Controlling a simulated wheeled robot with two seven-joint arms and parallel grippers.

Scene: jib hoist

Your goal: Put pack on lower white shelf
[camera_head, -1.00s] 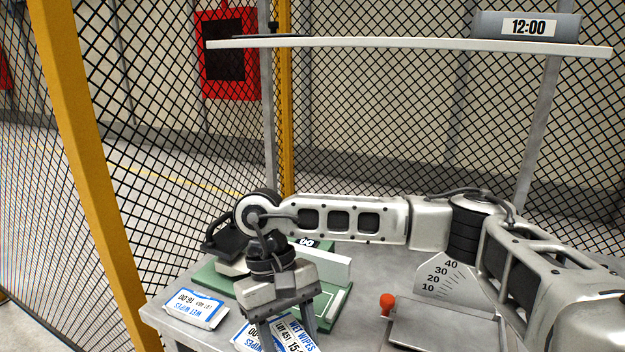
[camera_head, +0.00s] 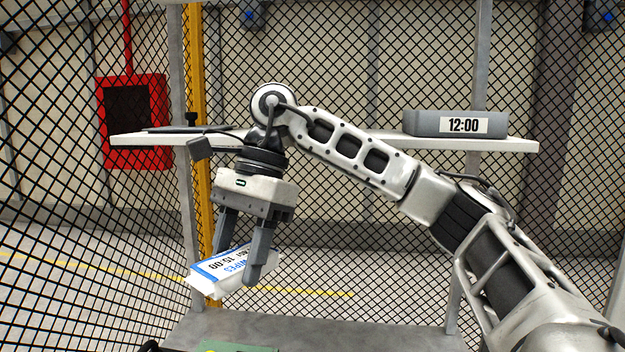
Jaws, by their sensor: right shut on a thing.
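My right gripper (camera_head: 243,250) is shut on a white and blue wipes pack (camera_head: 218,271) with "WIPES" and "15:00" on its label. It holds the pack tilted in the air, above the back left part of the grey table and below the white shelf. The white shelf (camera_head: 380,139) runs across behind my right arm. It is the only white shelf in view. My left gripper is not in view.
A grey box labelled 12:00 (camera_head: 455,124) stands on the shelf's right part. A flat dark thing (camera_head: 185,129) lies on its left part. The grey table (camera_head: 330,332) is below, with a green mat edge (camera_head: 235,347). Black mesh fencing and a yellow post (camera_head: 197,60) stand behind.

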